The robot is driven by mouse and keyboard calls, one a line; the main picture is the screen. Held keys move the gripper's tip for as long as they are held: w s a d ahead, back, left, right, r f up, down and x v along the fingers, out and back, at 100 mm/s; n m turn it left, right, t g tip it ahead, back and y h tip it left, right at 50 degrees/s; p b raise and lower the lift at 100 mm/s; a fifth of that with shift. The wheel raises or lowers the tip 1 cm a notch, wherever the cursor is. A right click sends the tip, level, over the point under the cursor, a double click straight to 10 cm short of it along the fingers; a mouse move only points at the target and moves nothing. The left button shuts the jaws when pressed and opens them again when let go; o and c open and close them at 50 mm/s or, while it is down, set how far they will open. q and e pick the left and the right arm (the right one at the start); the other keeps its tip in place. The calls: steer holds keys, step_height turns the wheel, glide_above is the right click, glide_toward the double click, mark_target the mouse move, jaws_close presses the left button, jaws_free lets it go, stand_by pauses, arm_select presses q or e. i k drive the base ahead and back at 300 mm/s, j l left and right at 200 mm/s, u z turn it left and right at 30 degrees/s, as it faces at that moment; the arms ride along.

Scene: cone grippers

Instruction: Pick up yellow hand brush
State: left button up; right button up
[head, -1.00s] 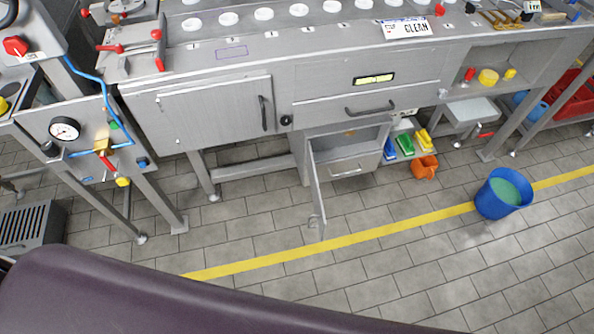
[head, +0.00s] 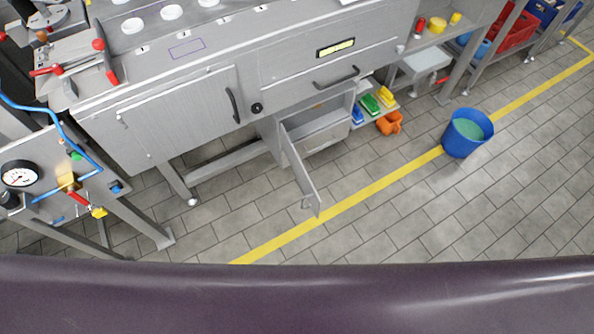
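Several hand brushes lie side by side on a low shelf right of the open cabinet in the head view. The yellow hand brush (head: 386,96) is the rightmost, beside a green one (head: 370,105) and a blue one (head: 357,114). An orange jug or scoop (head: 390,123) is on the floor just in front of the yellow brush. Neither of my grippers is in view.
A cabinet door (head: 300,170) stands open into the floor space left of the brushes. A blue bucket (head: 458,145) with greenish contents stands on the floor at the right. Grey tiled floor with a yellow line (head: 340,208) is clear in front.

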mark_target(385, 95)
steer(key=z, duration=1.4)
steer(key=i+l+u, duration=0.15)
steer(key=u, duration=0.2)
steer(key=i+l+u, duration=0.45)
steer(key=u, duration=0.25)
